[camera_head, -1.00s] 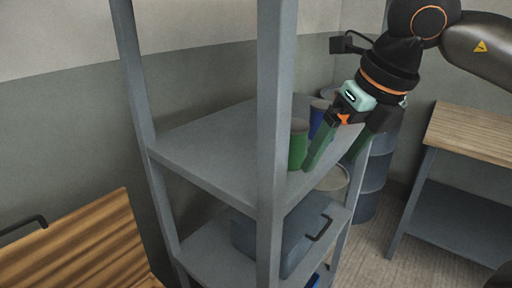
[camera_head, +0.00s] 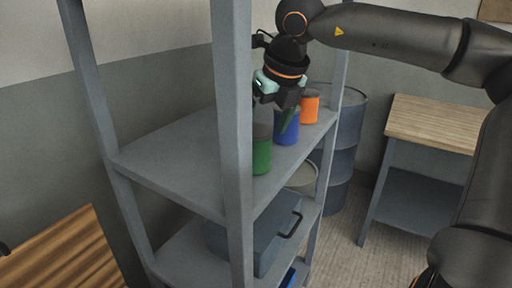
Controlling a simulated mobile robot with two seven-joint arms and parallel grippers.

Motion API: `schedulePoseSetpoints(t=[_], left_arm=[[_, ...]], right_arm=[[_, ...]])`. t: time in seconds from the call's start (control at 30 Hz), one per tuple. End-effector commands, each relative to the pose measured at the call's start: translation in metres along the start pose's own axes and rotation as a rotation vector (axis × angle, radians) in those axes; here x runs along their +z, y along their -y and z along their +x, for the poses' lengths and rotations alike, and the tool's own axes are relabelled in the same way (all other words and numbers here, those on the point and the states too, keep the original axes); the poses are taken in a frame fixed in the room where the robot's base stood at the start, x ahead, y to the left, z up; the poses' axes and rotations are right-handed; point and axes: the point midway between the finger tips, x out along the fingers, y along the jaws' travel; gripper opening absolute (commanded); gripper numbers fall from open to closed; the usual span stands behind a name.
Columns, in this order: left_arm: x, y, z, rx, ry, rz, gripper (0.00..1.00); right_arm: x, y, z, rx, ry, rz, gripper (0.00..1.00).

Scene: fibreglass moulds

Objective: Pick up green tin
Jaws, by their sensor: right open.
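The green tin (camera_head: 262,155) stands upright on the upper shelf, close behind the front post, which hides its left side. My right gripper (camera_head: 274,113) is above and slightly beyond the green tin, pointing down. The gripper is open and holds nothing that I can see. Whether a finger touches a tin I cannot tell. My left gripper is not in view.
A blue tin (camera_head: 289,130) and an orange tin (camera_head: 310,107) stand in a row beyond the green one. The shelf post (camera_head: 233,150) is close on the left. A toolbox (camera_head: 255,240) sits on the lower shelf. A drum (camera_head: 343,150) and a workbench (camera_head: 435,125) stand right.

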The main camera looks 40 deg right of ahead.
Motion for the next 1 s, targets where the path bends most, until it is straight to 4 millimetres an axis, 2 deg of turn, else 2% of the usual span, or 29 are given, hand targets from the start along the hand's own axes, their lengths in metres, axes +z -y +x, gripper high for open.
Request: schedulePoseSetpoints(t=[0.23, 0.4, 0.53, 0.83, 1.0], left_arm=[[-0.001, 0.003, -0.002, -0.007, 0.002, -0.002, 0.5], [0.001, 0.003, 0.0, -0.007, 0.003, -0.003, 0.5], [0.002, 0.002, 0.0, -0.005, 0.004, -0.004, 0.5], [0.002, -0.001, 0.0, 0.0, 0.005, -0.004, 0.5], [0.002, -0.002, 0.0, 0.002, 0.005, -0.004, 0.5]], right_arm=[[0.012, 0.0, 0.005, -0.002, -0.001, 0.0, 1.0], [0.01, 0.0, 0.036, 0.001, -0.003, 0.0, 1.0], [0.011, 0.0, 0.051, 0.0, -0.001, 0.001, 1.0], [0.011, 0.0, 0.055, 0.0, 0.002, 0.001, 1.0], [0.011, 0.0, 0.055, 0.0, 0.002, 0.001, 0.81]])
